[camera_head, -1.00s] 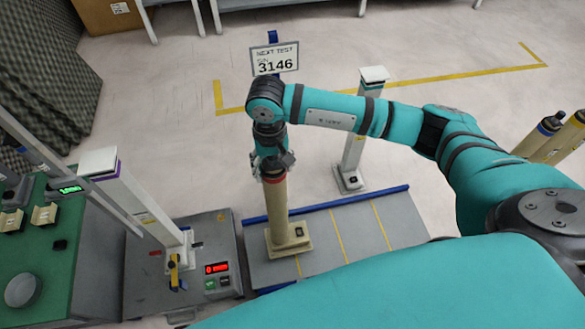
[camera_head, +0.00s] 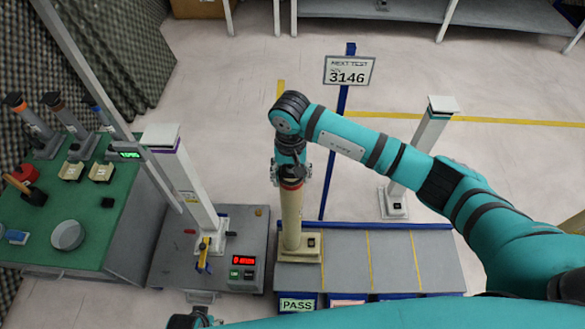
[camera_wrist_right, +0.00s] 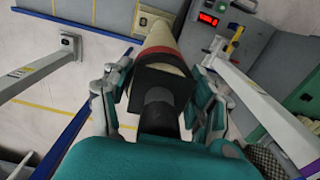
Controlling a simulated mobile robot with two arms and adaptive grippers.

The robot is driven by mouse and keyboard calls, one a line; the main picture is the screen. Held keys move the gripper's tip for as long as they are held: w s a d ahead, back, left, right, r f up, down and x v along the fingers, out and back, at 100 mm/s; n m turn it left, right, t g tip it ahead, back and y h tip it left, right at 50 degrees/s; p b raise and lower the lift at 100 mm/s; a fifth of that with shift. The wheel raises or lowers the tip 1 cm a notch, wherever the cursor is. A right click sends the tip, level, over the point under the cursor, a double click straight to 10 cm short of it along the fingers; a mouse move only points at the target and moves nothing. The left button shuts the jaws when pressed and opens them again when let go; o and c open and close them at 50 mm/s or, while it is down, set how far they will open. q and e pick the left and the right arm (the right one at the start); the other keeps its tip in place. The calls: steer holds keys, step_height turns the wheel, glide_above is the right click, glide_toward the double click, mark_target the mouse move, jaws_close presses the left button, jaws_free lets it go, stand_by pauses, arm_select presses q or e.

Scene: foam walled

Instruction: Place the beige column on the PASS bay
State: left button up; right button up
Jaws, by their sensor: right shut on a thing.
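The beige column (camera_head: 291,215) is upright, its square base (camera_head: 301,247) over the leftmost lane of the grey bay platform (camera_head: 345,250). The base appears to rest there, but a small gap cannot be ruled out. The PASS label (camera_head: 297,304) is on the front below that lane, marking the PASS bay. My right gripper (camera_head: 290,172) is shut on the column's upper end, near a red band. In the right wrist view the gripper (camera_wrist_right: 160,85) has its fingers on both sides of the column (camera_wrist_right: 165,48). My left gripper is not recognisable.
A white column (camera_head: 190,185) stands on the grey test stand (camera_head: 245,235) just left. Another white column (camera_head: 420,150) stands on the floor behind the platform. A blue post holds the 3146 sign (camera_head: 348,71) behind. The platform's right lanes are clear. A green workbench (camera_head: 125,215) is far left.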

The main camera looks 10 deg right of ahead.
steer(key=shift+w+f, duration=0.1)
steer(key=shift+f, duration=0.15)
steer(key=shift+a+f, duration=0.1)
arm_select(q)
steer(key=shift+w+r, duration=0.25)
steer(key=shift+s, duration=0.1)
steer(key=shift+s, duration=0.1)
arm_select(e)
steer(key=o, duration=1.7)
steer(key=shift+f, duration=0.15)
arm_select(q)
steer(key=shift+r, duration=0.15)
arm_select(e)
step_height(320, 180, up, 12)
steer(key=shift+r+p, duration=0.1)
steer(key=shift+p, duration=0.3)
arm_select(q)
steer(key=s+f, duration=0.2)
steer(key=f, duration=0.1)
steer(key=shift+a, duration=0.15)
